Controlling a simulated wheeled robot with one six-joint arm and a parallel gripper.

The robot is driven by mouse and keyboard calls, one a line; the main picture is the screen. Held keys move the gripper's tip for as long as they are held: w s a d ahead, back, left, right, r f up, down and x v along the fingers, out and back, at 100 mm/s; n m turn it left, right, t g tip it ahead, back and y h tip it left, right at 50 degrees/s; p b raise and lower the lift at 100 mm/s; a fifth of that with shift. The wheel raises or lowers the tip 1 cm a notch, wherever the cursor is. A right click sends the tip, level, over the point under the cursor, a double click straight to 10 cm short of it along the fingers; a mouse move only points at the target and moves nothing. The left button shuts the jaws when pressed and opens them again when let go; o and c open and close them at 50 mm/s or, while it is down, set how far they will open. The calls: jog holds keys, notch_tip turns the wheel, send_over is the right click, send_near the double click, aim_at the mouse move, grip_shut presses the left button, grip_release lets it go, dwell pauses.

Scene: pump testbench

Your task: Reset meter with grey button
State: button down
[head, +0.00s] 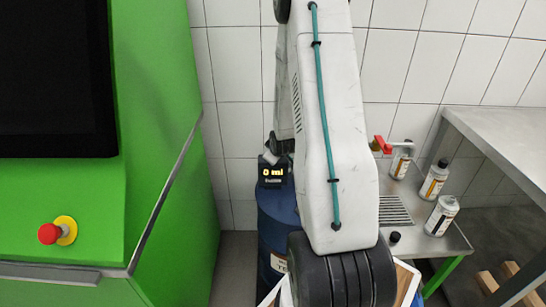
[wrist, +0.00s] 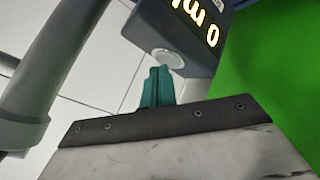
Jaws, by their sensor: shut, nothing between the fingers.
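The dark meter (head: 272,174) stands on top of a blue barrel in the head view, and its lit yellow display reads "0 ml". In the wrist view the meter (wrist: 182,38) is at the top and its digits appear upside down. Its round light grey button (wrist: 168,58) faces my gripper. My gripper (wrist: 158,72) shows teal fingers, shut and empty, with the tips right at the button's lower edge in the picture. I cannot tell whether they touch it. In the head view my white arm hides part of the area, and my fingers cannot be made out there.
The blue barrel (head: 273,222) stands between a green cabinet (head: 165,150) with a red stop button (head: 48,234) and a metal bench (head: 430,236). Several bottles and a red-handled tap (head: 382,145) are at the bench. A grey pipe (wrist: 40,75) runs close by at left in the wrist view.

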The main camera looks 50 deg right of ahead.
jog(key=shift+r, duration=0.1)
dwell(0.3)
jog(key=shift+r, duration=0.75)
jog(key=shift+r, duration=2.5)
